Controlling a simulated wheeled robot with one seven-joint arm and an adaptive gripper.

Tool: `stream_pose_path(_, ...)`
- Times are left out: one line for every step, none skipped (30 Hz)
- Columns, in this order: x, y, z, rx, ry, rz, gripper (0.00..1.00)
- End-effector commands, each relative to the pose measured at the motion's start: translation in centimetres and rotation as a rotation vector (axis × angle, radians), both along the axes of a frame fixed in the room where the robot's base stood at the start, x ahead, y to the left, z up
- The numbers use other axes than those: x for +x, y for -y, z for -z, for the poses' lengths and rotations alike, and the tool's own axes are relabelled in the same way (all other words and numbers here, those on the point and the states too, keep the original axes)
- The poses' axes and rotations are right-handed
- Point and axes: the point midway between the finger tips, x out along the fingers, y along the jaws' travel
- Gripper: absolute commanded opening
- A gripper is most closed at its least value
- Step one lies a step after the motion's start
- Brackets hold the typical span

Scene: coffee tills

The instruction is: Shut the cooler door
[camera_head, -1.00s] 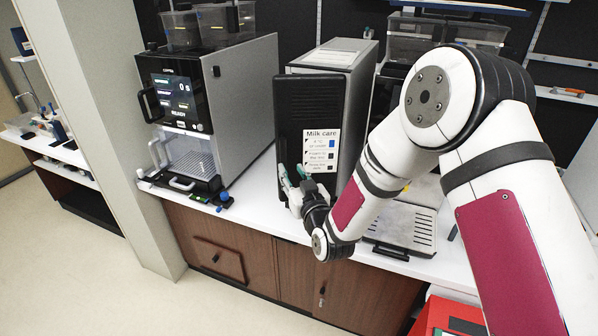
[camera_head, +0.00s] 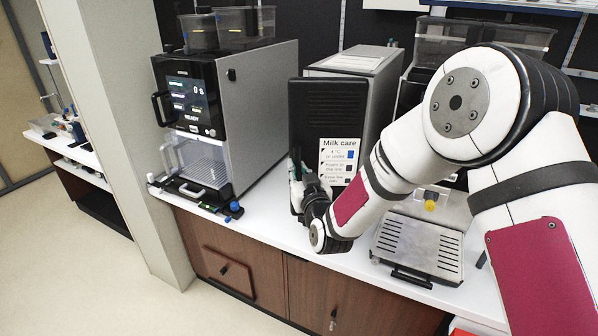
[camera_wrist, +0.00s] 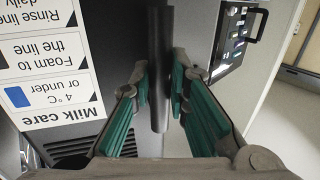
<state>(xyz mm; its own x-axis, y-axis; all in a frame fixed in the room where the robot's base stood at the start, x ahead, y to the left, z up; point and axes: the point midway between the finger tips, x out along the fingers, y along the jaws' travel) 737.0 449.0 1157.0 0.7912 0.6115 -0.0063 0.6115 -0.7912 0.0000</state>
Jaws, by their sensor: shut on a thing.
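The cooler (camera_head: 386,100) is a grey box with a black front door (camera_head: 327,112) bearing a white "Milk care" label (camera_head: 339,155). The door's left edge sits out to the left of the body; I cannot tell how wide any gap is. My gripper (camera_head: 298,172) is at the door's lower left side. In the wrist view, the fingers of my gripper (camera_wrist: 161,82) are shut on a dark upright bar, the door handle (camera_wrist: 159,45). The label (camera_wrist: 50,65) appears upside down there, left of the fingers. The handle is mostly hidden by my gripper in the head view.
A coffee machine (camera_head: 250,100) stands left of the cooler, with a drip tray (camera_head: 202,172) and small items (camera_head: 234,208) at its front. A metal drip tray (camera_head: 418,247) lies right of my gripper. The white counter (camera_head: 300,236) has a narrow free strip in front.

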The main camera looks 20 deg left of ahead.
Motion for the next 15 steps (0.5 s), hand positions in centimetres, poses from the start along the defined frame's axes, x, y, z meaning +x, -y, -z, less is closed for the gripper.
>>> stream_pose_path(0.4,-0.2,-0.5,0.007,0.011,0.000,0.00)
stream_pose_path(0.6,-0.3,-0.5,0.007,0.011,0.000,0.00)
stream_pose_path(0.9,-0.4,-0.5,0.008,0.012,0.000,0.00)
stream_pose_path(1.1,-0.6,-0.5,0.008,0.012,0.000,0.00)
stream_pose_path(1.4,-0.7,-0.5,0.008,0.012,0.000,0.00)
stream_pose_path(1.8,-0.9,-0.5,0.010,0.014,0.001,0.00)
stream_pose_path(2.1,-1.0,-0.5,0.010,0.014,0.001,0.00)
stream_pose_path(2.4,-1.1,-0.5,0.010,0.014,0.001,0.00)
stream_pose_path(2.8,-1.3,-0.5,0.010,0.014,0.002,0.00)
stream_pose_path(3.0,-1.4,-0.5,0.010,0.014,0.002,0.00)
stream_pose_path(3.3,-1.5,-0.5,0.010,0.015,0.003,0.00)
stream_pose_path(3.6,-1.7,-0.5,0.010,0.014,0.003,0.00)
stream_pose_path(3.8,-1.8,-0.5,0.010,0.014,0.003,0.00)
stream_pose_path(4.0,-1.9,-0.5,0.010,0.014,0.003,0.00)
stream_pose_path(4.1,-1.9,-0.6,0.010,0.014,0.003,0.00)
